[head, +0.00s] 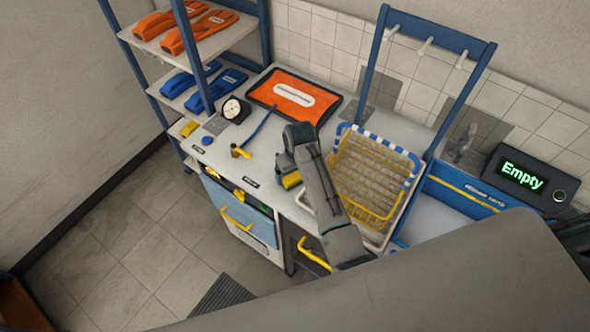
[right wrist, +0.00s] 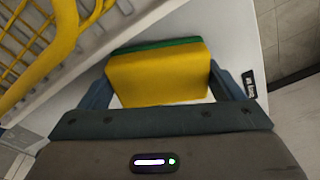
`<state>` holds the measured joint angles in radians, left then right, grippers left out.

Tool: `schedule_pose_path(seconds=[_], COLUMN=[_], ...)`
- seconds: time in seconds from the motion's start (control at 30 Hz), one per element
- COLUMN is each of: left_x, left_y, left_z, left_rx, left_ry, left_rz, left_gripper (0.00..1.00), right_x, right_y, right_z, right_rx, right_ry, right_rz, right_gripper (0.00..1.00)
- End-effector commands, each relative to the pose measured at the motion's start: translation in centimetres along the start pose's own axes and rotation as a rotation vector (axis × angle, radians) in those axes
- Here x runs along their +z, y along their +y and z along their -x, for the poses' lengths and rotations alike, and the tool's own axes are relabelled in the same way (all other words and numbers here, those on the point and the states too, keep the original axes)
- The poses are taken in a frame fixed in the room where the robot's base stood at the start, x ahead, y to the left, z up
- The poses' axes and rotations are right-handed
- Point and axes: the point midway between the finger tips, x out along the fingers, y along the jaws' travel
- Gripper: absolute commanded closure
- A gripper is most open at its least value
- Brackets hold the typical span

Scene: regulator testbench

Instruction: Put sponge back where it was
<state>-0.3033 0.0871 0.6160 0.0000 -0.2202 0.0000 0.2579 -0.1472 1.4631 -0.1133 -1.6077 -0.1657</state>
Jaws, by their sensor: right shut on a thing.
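The sponge (right wrist: 160,75) is a yellow block with a green layer, seen in the right wrist view between the two fingers of my right gripper (right wrist: 165,88). The gripper is shut on it. I cannot tell whether the sponge touches the counter. My left gripper is not in view.
A yellow wire basket (head: 372,177) stands right of my right gripper, close to it. An orange tray (head: 294,95), a gauge (head: 235,109) and a yellow-ended blue hose (head: 258,131) are on the counter. A shelf rack (head: 172,68) stands left. A display (head: 524,177) reads "Empty".

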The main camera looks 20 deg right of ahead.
Motion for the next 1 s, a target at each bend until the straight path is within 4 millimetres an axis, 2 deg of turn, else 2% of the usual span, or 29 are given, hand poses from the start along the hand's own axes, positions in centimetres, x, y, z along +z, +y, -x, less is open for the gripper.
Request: schedule_pose_path(seconds=[0.2, 0.43, 0.47, 0.5, 0.83, 1.0], left_x=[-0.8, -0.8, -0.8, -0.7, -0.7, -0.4], left_y=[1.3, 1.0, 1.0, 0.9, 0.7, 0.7], left_z=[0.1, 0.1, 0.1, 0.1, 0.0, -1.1], left_rx=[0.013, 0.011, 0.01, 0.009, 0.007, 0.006], left_ry=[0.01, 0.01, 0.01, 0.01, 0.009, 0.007], left_rz=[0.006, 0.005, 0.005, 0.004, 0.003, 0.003], left_gripper=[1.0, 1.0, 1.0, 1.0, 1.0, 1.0], right_x=[0.1, 0.1, 0.1, 0.1, 0.0, 0.0], right_y=[0.0, 0.0, 0.0, 0.0, 0.0, 0.0], right_z=[-0.5, -0.9, -0.8, -0.8, -0.3, 1.9], right_rx=[0.0, 0.0, 0.0, 0.0, 0.0, 0.001], right_ry=[0.001, 0.0, 0.0, 0.0, 0.002, 0.005], right_rz=[-0.001, -0.001, -0.001, -0.001, -0.001, -0.001], right_gripper=[0.34, 0.34, 0.07, 0.0, 0.0, 0.0])
